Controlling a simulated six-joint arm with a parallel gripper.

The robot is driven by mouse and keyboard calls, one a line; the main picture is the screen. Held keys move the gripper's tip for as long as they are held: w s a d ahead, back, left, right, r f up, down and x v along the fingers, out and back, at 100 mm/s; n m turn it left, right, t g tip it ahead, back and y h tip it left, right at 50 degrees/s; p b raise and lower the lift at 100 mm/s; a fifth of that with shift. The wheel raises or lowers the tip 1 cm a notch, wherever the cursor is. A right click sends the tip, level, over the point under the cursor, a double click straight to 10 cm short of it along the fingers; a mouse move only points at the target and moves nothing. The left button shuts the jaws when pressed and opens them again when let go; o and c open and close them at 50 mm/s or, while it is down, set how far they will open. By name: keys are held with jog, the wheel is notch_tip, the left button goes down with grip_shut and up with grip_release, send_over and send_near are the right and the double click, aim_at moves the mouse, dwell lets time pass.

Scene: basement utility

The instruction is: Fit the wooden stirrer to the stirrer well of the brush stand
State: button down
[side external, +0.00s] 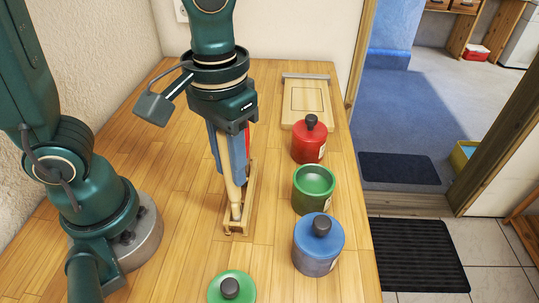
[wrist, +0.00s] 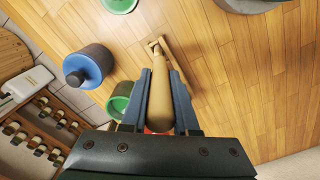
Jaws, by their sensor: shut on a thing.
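My gripper (side external: 230,160) points down over the table, its blue fingers closed on the wooden stirrer (side external: 233,194). The stirrer is a pale tan rod that hangs down, slightly tilted. In the wrist view it runs between the two fingers (wrist: 160,78) and away from me (wrist: 161,100). The brush stand (side external: 250,190) is a narrow wooden frame right below and beside the stirrer; it also shows in the wrist view (wrist: 180,66). The stirrer's lower end overlaps the stand's near end. I cannot tell whether it is inside the well. Something red, partly hidden, shows behind my gripper.
A red lidded pot (side external: 308,146), an open green pot (side external: 314,184) and a blue lidded pot (side external: 317,250) line the right side. A green lid (side external: 231,289) lies at the front. A wooden board (side external: 308,102) lies at the back. The table left of the stand is clear.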

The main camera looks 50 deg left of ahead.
jog(key=shift+f, duration=0.75)
jog(key=c, duration=0.6)
grip_release()
jog(key=shift+r, duration=2.55)
